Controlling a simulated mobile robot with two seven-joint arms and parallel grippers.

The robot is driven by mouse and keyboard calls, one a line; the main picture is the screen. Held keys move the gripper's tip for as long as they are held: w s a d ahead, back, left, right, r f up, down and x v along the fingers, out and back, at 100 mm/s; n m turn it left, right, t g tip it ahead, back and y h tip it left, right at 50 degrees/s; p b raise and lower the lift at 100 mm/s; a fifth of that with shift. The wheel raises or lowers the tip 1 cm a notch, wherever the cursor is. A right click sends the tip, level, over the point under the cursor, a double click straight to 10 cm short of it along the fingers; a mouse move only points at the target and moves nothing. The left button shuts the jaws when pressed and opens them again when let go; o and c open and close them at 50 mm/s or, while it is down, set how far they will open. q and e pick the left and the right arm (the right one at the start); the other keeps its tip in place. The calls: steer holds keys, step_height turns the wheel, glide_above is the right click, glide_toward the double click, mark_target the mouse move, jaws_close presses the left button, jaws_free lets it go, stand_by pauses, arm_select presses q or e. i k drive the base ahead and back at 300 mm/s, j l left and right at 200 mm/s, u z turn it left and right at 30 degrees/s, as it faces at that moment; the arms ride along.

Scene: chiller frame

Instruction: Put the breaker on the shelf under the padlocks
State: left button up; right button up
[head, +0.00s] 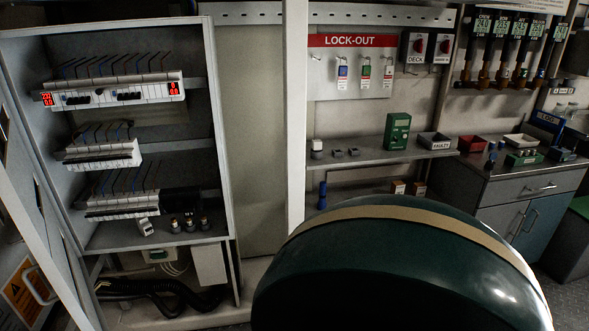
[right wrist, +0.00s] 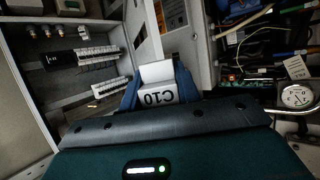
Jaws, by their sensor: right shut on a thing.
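My right gripper (right wrist: 160,80) is shut on a white breaker (right wrist: 158,95) marked C10, its label upside down in the right wrist view. The blue fingers stand on both sides of it. The gripper and this breaker do not show in the head view. The padlocks (head: 365,78), with blue, green and red fronts, hang on the white LOCK-OUT board (head: 348,50). The grey shelf (head: 372,158) runs below them. It holds a pale item at its left end, two small grey pieces, a green meter (head: 397,132) and a FAULTY bin (head: 434,141). My left gripper is not in view.
An open cabinet (head: 222,130) with rows of breakers (head: 112,92) stands at left; a loose white piece (head: 145,227) lies on its floor. A counter (head: 485,178) with trays stands at right. A large green rounded form blocks the lower middle. Shelf space is bare around the small pieces.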

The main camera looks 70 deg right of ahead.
mark_target(370, 152)
steer(key=l+z, duration=0.1)
steer(key=l, duration=0.5)
steer(key=l+z, duration=0.15)
steer(key=l, duration=0.5)
steer(key=l+z, duration=0.1)
steer(key=l, duration=0.55)
steer(key=l+z, duration=0.1)
steer(key=l, duration=0.5)
steer(key=l+z, duration=0.1)
steer(key=l, duration=0.5)
steer(key=i+l+z, duration=0.15)
steer(key=l, duration=0.5)
steer(key=i+l+z, duration=0.1)
steer(key=l, duration=0.5)
